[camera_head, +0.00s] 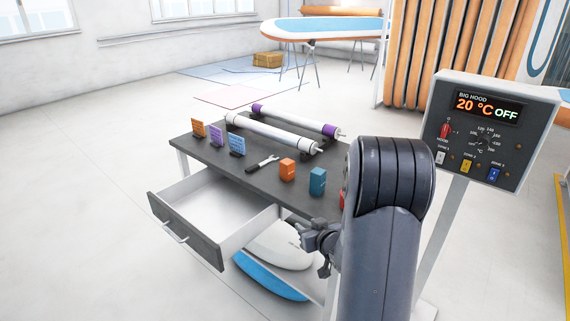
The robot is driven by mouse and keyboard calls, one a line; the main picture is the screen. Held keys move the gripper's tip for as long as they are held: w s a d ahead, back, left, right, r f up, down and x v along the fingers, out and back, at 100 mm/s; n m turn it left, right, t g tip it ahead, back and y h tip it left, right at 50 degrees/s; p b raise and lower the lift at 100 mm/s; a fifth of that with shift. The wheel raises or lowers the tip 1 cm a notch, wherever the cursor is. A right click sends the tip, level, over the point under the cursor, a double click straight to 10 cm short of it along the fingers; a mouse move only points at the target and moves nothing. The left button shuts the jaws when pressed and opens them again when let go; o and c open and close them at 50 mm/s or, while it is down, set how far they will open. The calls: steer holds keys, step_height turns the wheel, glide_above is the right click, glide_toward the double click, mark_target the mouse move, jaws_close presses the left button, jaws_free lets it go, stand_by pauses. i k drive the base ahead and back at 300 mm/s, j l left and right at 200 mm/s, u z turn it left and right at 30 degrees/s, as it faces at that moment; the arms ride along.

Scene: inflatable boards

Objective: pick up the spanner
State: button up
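The spanner (263,163) is a small metal tool lying on the dark table top (222,165), near its front edge. It lies between the blue card stand and the orange block. My gripper (308,236) is low in front of the table's right part, beside the open drawer and clear of the spanner. It is small and partly hidden by my arm, and I cannot tell how far its fingers are apart. Nothing shows held in it.
An open, empty drawer (217,214) juts out from the table. Orange (287,170) and teal (317,182) blocks stand right of the spanner. Orange (198,130), purple (215,136) and blue (237,145) card stands are left. White rolls (275,134) lie behind. A control panel (490,129) stands right.

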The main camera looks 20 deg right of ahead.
mark_target(253, 169)
steer(key=i+j+z, duration=0.2)
steer(key=z, duration=0.2)
steer(key=i+j+z, duration=0.15)
steer(key=z, duration=0.3)
steer(key=i+j+z, duration=0.1)
steer(key=j+z, duration=0.3)
steer(key=i+j+z, duration=0.1)
steer(key=j+z, duration=0.2)
steer(key=z, duration=0.15)
steer(key=j+z, duration=0.25)
steer(key=j, duration=1)
steer(key=j+z, duration=0.2)
steer(key=j, duration=2.25)
steer(key=k, duration=0.05)
